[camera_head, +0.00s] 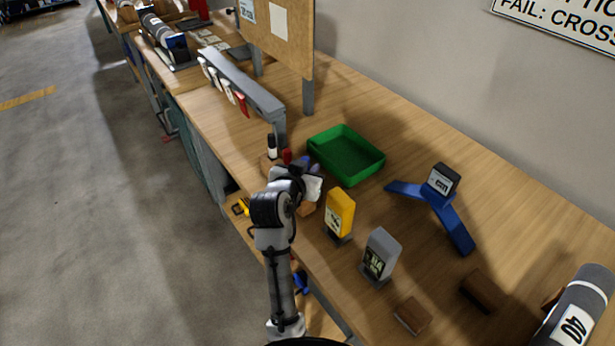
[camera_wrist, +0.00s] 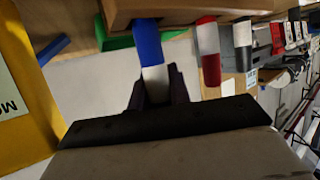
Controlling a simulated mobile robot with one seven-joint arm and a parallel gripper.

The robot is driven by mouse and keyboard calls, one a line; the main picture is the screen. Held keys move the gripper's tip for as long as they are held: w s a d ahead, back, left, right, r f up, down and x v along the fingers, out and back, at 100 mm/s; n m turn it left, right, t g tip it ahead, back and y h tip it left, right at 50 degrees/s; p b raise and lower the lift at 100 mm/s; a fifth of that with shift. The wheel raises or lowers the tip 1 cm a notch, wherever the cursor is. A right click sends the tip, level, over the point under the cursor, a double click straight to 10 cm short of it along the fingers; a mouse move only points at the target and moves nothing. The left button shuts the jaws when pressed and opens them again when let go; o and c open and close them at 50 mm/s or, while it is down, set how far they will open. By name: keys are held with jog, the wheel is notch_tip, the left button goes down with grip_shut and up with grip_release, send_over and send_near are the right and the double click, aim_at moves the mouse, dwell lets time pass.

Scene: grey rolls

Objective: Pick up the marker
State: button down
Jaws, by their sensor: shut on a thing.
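My gripper (camera_wrist: 157,82) is shut on the white part of a blue-and-white marker (camera_wrist: 148,42). The marker's blue end meets the edge of a wooden block (camera_wrist: 190,10) in the wrist view; I cannot tell whether it still sits in the block. A red-and-white marker (camera_wrist: 208,38) and a black-and-white marker (camera_wrist: 243,45) are in a row beside it, apart from my fingers. In the head view, my gripper (camera_head: 309,184) is over the workbench's near edge and hides most of the held marker. The black marker (camera_head: 272,146) and red marker (camera_head: 287,156) stand just behind it.
A green tray (camera_head: 346,156) stands behind my gripper on the workbench (camera_head: 400,150). A yellow box (camera_head: 340,213) and a grey box (camera_head: 380,253) stand close to the right. A blue stand (camera_head: 445,215) is farther right.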

notch_tip(320, 180, up, 17)
jog(key=b, duration=0.1)
dwell(0.4)
jog(key=c, duration=2)
grip_release()
grip_shut()
notch_tip(320, 180, up, 7)
jog(key=p, duration=0.6)
